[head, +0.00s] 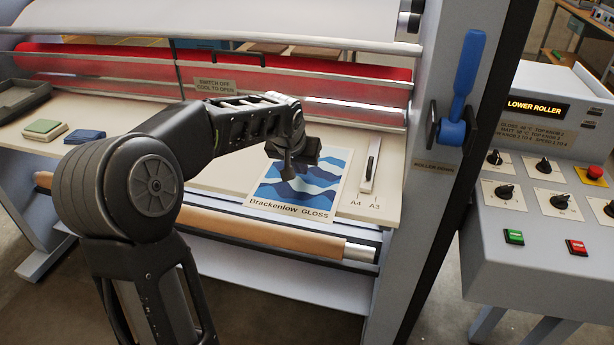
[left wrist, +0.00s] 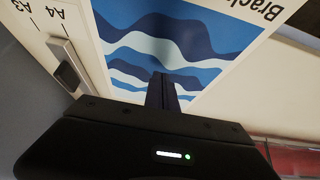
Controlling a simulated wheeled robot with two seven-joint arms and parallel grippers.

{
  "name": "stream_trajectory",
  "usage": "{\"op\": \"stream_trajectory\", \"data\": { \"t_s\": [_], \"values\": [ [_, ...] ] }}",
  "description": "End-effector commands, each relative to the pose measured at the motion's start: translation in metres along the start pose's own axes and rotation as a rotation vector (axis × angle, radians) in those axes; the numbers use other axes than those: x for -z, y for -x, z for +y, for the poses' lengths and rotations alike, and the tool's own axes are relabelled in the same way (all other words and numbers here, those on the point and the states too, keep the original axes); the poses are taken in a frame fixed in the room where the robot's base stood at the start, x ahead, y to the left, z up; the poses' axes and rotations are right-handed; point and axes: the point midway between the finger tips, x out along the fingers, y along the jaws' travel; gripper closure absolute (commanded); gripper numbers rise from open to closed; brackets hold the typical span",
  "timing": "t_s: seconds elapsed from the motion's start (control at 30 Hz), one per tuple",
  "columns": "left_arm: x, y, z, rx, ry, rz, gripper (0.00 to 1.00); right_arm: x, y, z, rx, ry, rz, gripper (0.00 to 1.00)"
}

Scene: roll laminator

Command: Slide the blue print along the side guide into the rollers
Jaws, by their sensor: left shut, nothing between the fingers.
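The blue print (head: 304,190) is a white-bordered sheet with blue waves and the words "Brackenlow GLOSS". It lies on the feed table (head: 228,176) with its lettered edge toward the front. The side guide (head: 371,165) is a pale bar to the right of the print, with a narrow gap between them. The red rollers (head: 353,88) are behind the table. My left gripper (head: 287,175) is shut and empty, fingertips pointing down over the print; I cannot tell whether they touch it. The left wrist view shows the print (left wrist: 180,40), the guide (left wrist: 66,62) and the shut fingers (left wrist: 162,92). My right gripper is not in view.
Green (head: 43,128) and blue (head: 85,136) pads lie on the table at left, near a grey tray (head: 18,98). A control panel (head: 540,180) and a blue lever (head: 465,75) stand at right. A brown roll (head: 262,235) runs below the table's front edge.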

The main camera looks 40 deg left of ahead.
Motion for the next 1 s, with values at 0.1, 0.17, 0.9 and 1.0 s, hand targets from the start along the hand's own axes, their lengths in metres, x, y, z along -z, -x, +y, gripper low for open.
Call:
{"op": "stream_trajectory", "data": {
  "t_s": [0.1, 0.17, 0.9, 1.0],
  "values": [
    [-0.001, -0.002, 0.0, 0.0, 0.0, 0.0, 1.0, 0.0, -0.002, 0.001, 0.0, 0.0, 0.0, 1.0],
    [-0.002, -0.003, 0.0, 0.0, 0.0, 0.0, 1.0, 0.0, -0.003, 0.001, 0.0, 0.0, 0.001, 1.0],
    [-0.007, -0.012, 0.0, 0.0, 0.0, 0.0, 1.0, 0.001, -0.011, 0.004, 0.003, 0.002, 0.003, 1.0],
    [-0.007, -0.012, 0.0, 0.0, 0.0, 0.0, 1.0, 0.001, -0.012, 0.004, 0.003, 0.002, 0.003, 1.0]
  ]
}}
